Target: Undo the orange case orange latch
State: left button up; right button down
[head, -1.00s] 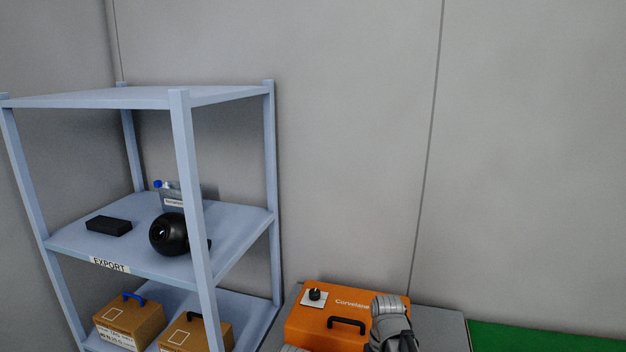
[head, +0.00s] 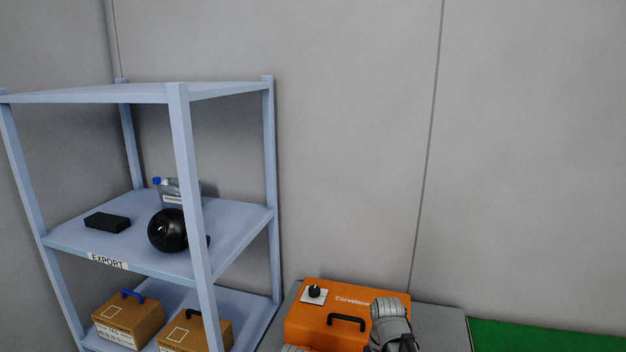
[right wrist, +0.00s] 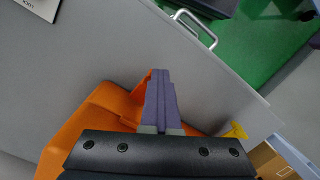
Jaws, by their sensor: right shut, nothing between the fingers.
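The orange case (head: 345,306) rests closed on a grey worktop, with a black handle and a black knob on a white plate. My right arm stands in front of its right end in the head view and hides part of it; the gripper's fingertips are not visible there. In the right wrist view, my right gripper (right wrist: 160,75) is shut and empty beside the orange case (right wrist: 75,135). A raised orange part (right wrist: 143,88) shows right beside the fingers; I cannot tell whether it is the latch or whether they touch. My left gripper is not in view.
A blue-grey shelf (head: 180,130) stands left of the worktop (head: 440,322), holding a black round object (head: 168,230), a black block (head: 107,222) and two brown boxes (head: 128,318). The green floor (head: 540,338) lies right. A metal handle (right wrist: 197,30) shows in the right wrist view.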

jog(key=shift+t, duration=0.8)
jog(key=w, duration=0.2)
jog(key=w+d, duration=0.1)
jog(key=w, duration=0.1)
jog(key=r+p, duration=0.3)
jog(key=shift+s, duration=0.2)
jog(key=shift+r, duration=0.2)
jog(key=shift+w+d+r+p, duration=0.1)
jog(key=shift+w+r+p, duration=0.4)
jog(key=shift+p, duration=0.7)
jog(key=shift+s+r+p, duration=0.15)
jog(key=shift+r+p, duration=0.2)
jog(key=shift+r, duration=0.1)
jog(key=shift+s+a+r+p, duration=0.1)
jog(key=shift+s+r+p, duration=0.1)
jog(key=shift+r+p, duration=0.35)
jog(key=shift+s+a+r+p, duration=0.1)
jog(key=shift+s+r+p, duration=0.05)
jog(key=shift+r+p, duration=0.35)
jog(key=shift+s, duration=0.1)
